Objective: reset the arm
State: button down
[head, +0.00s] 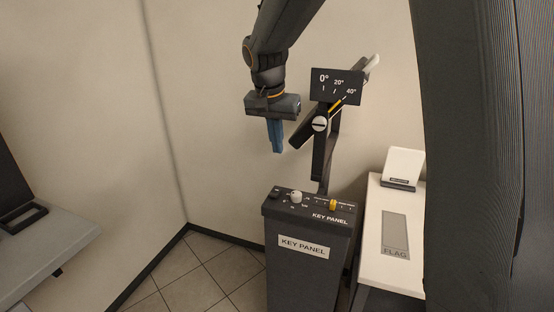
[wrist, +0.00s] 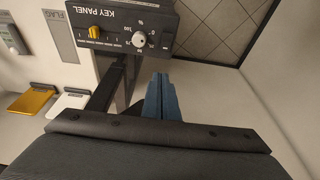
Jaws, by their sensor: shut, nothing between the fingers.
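My gripper (head: 277,150) points straight down, its blue fingers shut together and empty. It hangs left of the post with the angle sign, above the key panel's back edge, touching nothing that I can see. In the wrist view my gripper (wrist: 161,77) also shows its fingers closed. A tilted dark arm (head: 302,132) sits on the post at a pale round pivot (head: 320,124). It slants from lower left to upper right, with a pale tip (head: 373,62). A yellow line on it lies near the 40° mark of the black sign (head: 337,86).
The key panel (head: 307,240) stands below, with a white knob (head: 296,197) and a yellow switch (head: 333,204). A white table (head: 382,262) marked FLAG stands at right. The wrist view shows a yellow plate (wrist: 31,104) and a white plate (wrist: 68,105). Walls close in behind.

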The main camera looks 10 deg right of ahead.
jog(key=shift+r, duration=0.4)
jog(key=s+d+f+n, duration=0.1)
jog(key=s+f, duration=0.3)
jog(key=s, duration=0.4)
jog(key=s+d+f+n+g+y, duration=0.1)
jog(key=s+f+n, duration=0.2)
jog(key=s+f, duration=0.2)
jog(key=s+d+f+n, duration=0.1)
jog(key=s+f, duration=0.3)
jog(key=s, duration=0.7)
jog(key=shift+f+n+y, duration=0.2)
jog(key=shift+n+y, duration=0.2)
jog(key=shift+n, duration=0.5)
jog(key=shift+d, duration=0.1)
